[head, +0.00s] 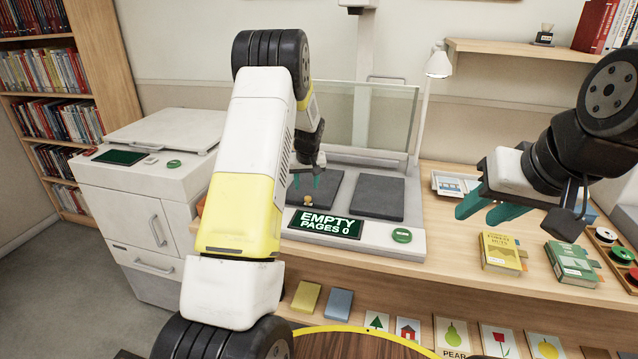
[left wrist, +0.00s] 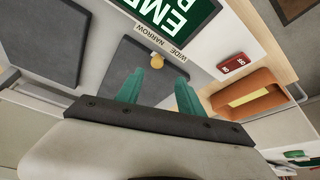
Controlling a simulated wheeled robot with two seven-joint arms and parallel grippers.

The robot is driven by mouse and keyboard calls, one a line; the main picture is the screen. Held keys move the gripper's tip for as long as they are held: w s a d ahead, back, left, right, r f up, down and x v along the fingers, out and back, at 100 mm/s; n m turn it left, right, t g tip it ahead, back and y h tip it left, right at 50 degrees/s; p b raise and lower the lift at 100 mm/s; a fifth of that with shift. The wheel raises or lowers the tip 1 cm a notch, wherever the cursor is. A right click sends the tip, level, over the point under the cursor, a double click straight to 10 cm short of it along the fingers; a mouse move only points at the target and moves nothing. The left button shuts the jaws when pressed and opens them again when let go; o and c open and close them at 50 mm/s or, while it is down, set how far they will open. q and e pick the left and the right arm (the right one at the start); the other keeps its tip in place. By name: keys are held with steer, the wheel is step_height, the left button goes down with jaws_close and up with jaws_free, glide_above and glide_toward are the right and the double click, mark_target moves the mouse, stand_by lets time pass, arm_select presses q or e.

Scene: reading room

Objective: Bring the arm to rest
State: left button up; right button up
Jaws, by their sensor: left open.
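My left gripper (head: 308,182) is over the left dark pad of the book scanner (head: 440,238), partly hidden behind my left arm. In the left wrist view its two teal fingers (left wrist: 165,80) are apart with nothing between them. A small brass knob (left wrist: 157,60) beside the words NARROW and WIDE is just beyond the fingertips; I cannot tell whether they touch it. My right gripper (head: 487,212) hangs over the right part of the desk, its teal fingers apart and empty.
The scanner's display (head: 325,223) reads EMPTY PAGES 0, and a glass plate (head: 375,115) stands behind the pads. A yellow book (head: 502,251) and a green book (head: 570,263) lie below my right gripper. A lamp (head: 438,65) stands behind. A white cabinet machine (head: 140,200) is at left.

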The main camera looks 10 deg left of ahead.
arm_select(q)
steer(key=shift+s+r, duration=0.15)
steer(key=shift+r, duration=0.1)
steer(key=s+d+r+m+t+h, duration=0.1)
steer(key=s+d+r, duration=0.2)
steer(key=s+r, duration=0.65)
steer(key=s+d+r+m+h, duration=0.1)
steer(key=s+d+r, duration=0.1)
steer(key=s+r, duration=0.75)
steer(key=s+d+r+m+h, duration=0.1)
steer(key=s+d+r, duration=0.1)
steer(key=s, duration=0.9)
steer(key=s+d+r+m+t, duration=0.1)
steer(key=s+d+r, duration=0.2)
steer(key=s, duration=0.8)
steer(key=shift+s+d+r+m+h, duration=0.2)
steer(key=shift+s+m+h, duration=0.1)
steer(key=shift+m+h, duration=0.1)
